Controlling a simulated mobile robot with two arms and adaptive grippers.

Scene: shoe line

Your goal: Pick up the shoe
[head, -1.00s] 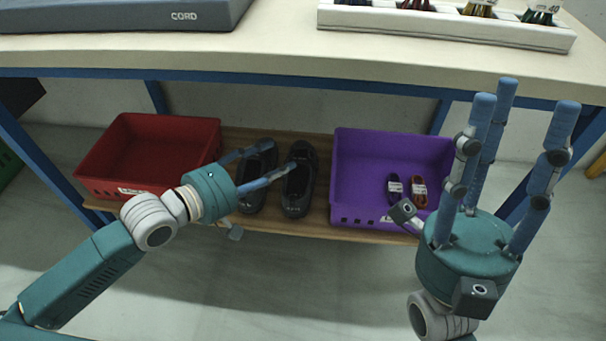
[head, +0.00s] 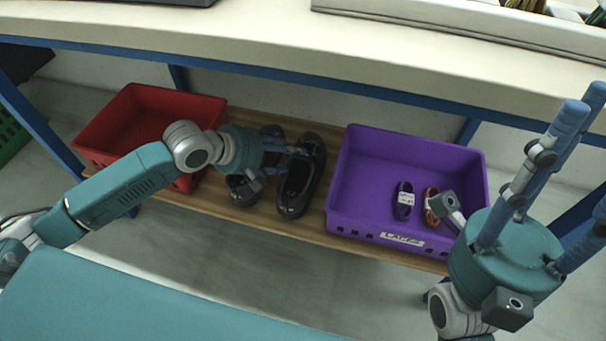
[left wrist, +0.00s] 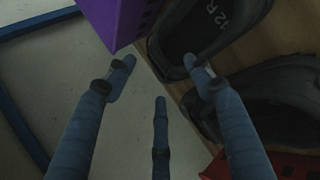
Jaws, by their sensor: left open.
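Two black shoes stand side by side on the wooden lower shelf. The right-hand shoe (head: 302,180) is mostly clear; the left-hand shoe (head: 243,190) is partly hidden by my left gripper (head: 282,163). In the left wrist view, the shoe marked "12 R" (left wrist: 200,25) is at the top beside the purple bin, and the other shoe (left wrist: 265,108) is at the right. My left gripper (left wrist: 158,75) is open and empty, with one fingertip overlapping the marked shoe's edge; I cannot tell if they touch. My right gripper (head: 580,125) has its fingers raised and spread, empty.
A red bin (head: 110,120) stands left of the shoes. A purple bin (head: 350,190) with two lace bundles (head: 404,200) stands close on their right. The bench top (head: 280,40) overhangs the shelf (head: 270,222). Blue legs flank it; the floor in front is clear.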

